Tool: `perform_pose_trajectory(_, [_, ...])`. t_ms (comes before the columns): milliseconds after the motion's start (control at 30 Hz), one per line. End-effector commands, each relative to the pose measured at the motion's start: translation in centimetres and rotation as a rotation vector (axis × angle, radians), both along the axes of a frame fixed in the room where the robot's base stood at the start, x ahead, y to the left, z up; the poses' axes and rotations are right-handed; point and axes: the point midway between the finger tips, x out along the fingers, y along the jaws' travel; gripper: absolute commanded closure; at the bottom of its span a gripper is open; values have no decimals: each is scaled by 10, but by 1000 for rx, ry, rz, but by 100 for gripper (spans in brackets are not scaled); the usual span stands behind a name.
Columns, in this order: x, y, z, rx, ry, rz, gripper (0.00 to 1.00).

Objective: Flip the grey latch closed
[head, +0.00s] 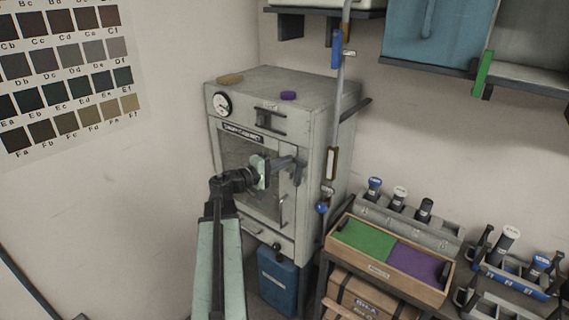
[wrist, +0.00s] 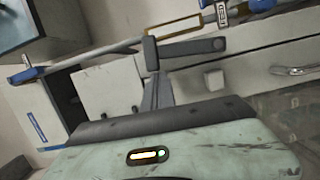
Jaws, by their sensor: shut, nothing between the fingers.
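The grey latch (head: 298,171) is at the right edge of the door of a worn light-grey cabinet (head: 330,130). In the wrist view, the latch (wrist: 188,49) shows as a dark grey bar with a rounded end, just beyond my fingers. My gripper (head: 272,166) is in front of the door, close to the latch on its left side. In the wrist view my gripper (wrist: 154,82) is shut and empty, its fingers narrow and together. The fingertips overlap the latch's near end there; I cannot tell whether they touch it. My gripper hides part of the door.
A pipe with blue fittings (head: 323,207) runs upright right of the cabinet. A wooden tray (head: 343,240) with green and purple inserts stands at the lower right, with bottle racks behind and beside it. A blue container (head: 277,283) is below the cabinet. The space left is clear.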

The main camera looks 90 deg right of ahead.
Motion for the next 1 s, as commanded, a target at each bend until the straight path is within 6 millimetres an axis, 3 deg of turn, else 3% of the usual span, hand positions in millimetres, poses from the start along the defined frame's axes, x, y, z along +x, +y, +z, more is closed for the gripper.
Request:
perform_pose_trajectory(167, [7,-6,2,0,0,2,100])
perform_pose_trajectory(333, [31,-26,7,0,0,6,100])
perform_pose_trajectory(400, [43,-6,6,0,0,7,100])
perform_pose_trajectory(600, [77,26,7,0,0,7,100])
perform_pose_trajectory(800, [96,44,8,0,0,5,100])
perform_pose_trajectory(1000, [101,48,8,0,0,4,100])
